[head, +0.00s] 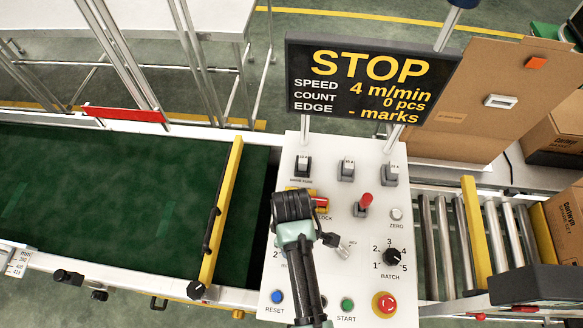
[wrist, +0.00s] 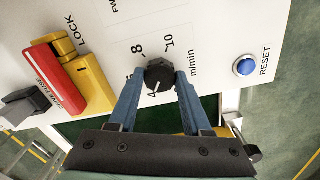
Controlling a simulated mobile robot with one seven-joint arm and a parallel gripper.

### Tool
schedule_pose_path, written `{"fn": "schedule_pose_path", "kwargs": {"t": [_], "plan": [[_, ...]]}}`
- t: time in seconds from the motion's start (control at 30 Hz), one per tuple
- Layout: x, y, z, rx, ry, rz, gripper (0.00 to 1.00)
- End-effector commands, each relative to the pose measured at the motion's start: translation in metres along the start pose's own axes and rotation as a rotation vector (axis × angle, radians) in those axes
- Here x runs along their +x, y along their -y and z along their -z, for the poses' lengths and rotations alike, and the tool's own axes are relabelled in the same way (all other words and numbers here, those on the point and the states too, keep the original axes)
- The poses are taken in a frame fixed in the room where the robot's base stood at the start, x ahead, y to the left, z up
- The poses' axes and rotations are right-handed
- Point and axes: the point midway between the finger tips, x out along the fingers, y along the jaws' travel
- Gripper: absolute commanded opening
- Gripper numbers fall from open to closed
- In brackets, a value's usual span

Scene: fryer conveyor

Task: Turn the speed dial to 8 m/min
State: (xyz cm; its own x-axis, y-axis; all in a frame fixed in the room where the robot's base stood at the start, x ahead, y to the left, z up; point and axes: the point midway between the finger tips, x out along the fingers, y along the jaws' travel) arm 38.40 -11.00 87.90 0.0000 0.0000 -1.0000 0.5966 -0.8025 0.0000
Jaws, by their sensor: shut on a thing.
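The speed dial (wrist: 158,72) is a dark faceted knob on the white control panel. In the wrist view it has printed numbers 8 and 10 above it and a 4 below, with m/min at its right. A pale mark on the knob's lower side faces the 4. My gripper (wrist: 159,78) is shut on the dial, one blue finger on each side. In the head view my arm covers the dial and the finger contact. The display (head: 372,80) reads STOP, speed 4 m/min, count 0 pcs.
A red lever in a yellow lock housing (wrist: 92,82) sits close left of the dial, and the blue RESET button (wrist: 245,67) lies right. In the head view, the red-capped lever (head: 364,203), batch dial (head: 391,257), green START button (head: 347,304) and red stop button (head: 385,304) are right of my arm.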

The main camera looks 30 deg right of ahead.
Motion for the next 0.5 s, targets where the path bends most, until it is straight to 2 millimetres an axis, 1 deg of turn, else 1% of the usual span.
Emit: {"fn": "schedule_pose_path", "kwargs": {"t": [0.17, 0.5], "plan": [[-0.0031, 0.0009, 0.0008, 0.114, 0.001, 0.002, 0.00], [-0.0032, 0.0008, 0.0010, 0.429, 0.001, 0.002, 0.00]]}}
